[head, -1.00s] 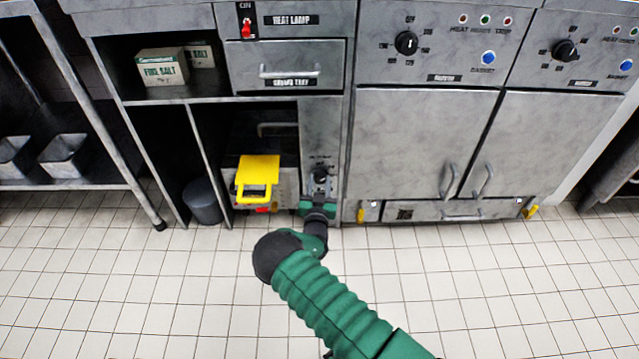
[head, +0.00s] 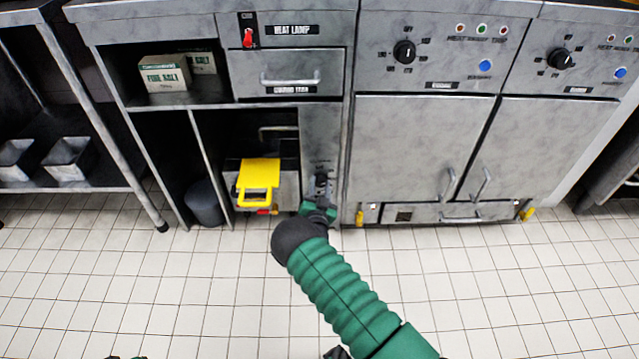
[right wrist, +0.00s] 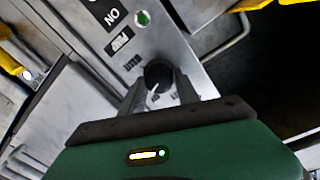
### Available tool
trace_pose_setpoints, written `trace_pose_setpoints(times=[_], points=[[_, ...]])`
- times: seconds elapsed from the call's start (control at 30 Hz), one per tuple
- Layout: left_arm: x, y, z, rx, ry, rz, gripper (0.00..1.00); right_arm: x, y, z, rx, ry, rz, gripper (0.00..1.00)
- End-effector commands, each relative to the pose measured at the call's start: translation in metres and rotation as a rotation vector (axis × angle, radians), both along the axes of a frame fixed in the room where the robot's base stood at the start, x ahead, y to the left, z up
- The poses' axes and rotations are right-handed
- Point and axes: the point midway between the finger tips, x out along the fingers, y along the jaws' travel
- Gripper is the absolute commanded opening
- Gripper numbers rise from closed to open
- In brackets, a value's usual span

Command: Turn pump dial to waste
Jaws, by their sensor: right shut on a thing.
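The pump dial is a round black knob (right wrist: 158,72) with a white pointer mark, on a grey metal panel (right wrist: 165,30) in the right wrist view. My right gripper (right wrist: 160,88) is shut on the dial, one finger on each side of it. The pointer is towards the lower left of that picture; the small print around the dial is too blurred to read surely.
A yellow handled part (head: 259,172) sticks out just left of the panel. A green light (right wrist: 143,18) is above the dial in the wrist view. Cabinet doors (head: 415,150) stand to the right, and a dark bin (head: 203,203) to the left. The tiled floor in front is clear.

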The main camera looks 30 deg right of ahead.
Motion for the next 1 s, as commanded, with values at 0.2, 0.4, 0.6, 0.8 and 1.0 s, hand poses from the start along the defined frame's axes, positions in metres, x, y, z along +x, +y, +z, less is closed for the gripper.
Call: trace_pose_setpoints(times=[0.2,0.4,0.6,0.8,1.0], points=[[0.0,0.0,0.018,0.0,0.0,0.0,0.36,-0.002,-0.003,0.002,0.179,-0.105,-0.006,0.0],[0.0,0.0,0.03,0.0,0.0,0.0,0.36,-0.003,-0.003,0.001,0.34,-0.205,-0.007,0.0],[0.0,0.0,0.04,0.0,0.0,0.0,0.36,-0.003,-0.004,0.001,0.502,-0.304,-0.007,0.0],[0.0,0.0,0.048,0.0,0.0,0.0,0.36,-0.004,-0.005,-0.001,0.665,-0.403,-0.009,0.0],[0.0,0.0,0.055,0.0,0.0,0.0,0.36,-0.004,-0.005,-0.002,0.824,-0.501,-0.008,0.0]])
